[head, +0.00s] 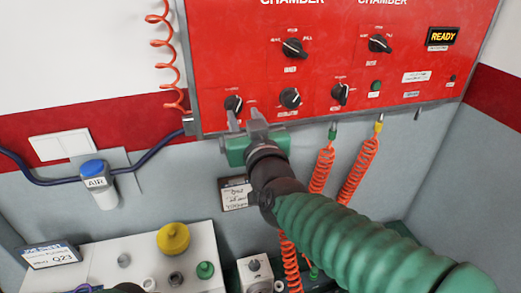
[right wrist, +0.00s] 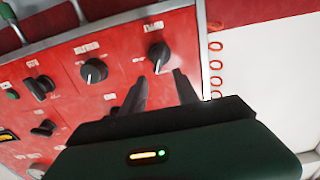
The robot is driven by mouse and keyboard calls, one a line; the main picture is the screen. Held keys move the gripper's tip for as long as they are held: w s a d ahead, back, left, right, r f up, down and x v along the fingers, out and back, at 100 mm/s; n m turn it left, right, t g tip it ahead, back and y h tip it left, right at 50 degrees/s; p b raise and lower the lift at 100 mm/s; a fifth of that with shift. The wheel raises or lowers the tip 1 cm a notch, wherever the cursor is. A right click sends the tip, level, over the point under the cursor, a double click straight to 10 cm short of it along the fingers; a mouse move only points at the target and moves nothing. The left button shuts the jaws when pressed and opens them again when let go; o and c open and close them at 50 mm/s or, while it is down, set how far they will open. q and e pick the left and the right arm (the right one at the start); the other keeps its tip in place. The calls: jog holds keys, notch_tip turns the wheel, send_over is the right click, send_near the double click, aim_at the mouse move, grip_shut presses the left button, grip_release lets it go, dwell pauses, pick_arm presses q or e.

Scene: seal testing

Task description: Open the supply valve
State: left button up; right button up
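The red panel (head: 340,75) carries several black rotary knobs, and their small labels are too blurred to read for sure, so I cannot tell by name which one is the supply valve. My right gripper (head: 243,114) is at the panel's lower left, just below and in front of the lower-left knob (head: 233,103). In the right wrist view the same knob (right wrist: 158,54) sits just beyond the gap between the two fingertips (right wrist: 159,76). The fingers are apart with nothing between them, and I see no clear contact with the knob. My left gripper is not visible.
Another knob (head: 290,98) is close to the right of my gripper. Coiled orange hoses (head: 322,168) hang under the panel. An air regulator (head: 98,180) is on the wall at left.

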jog(key=s+d+p, duration=0.2)
jog(key=s+p, duration=0.8)
jog(key=s, duration=0.2)
dwell(0.9)
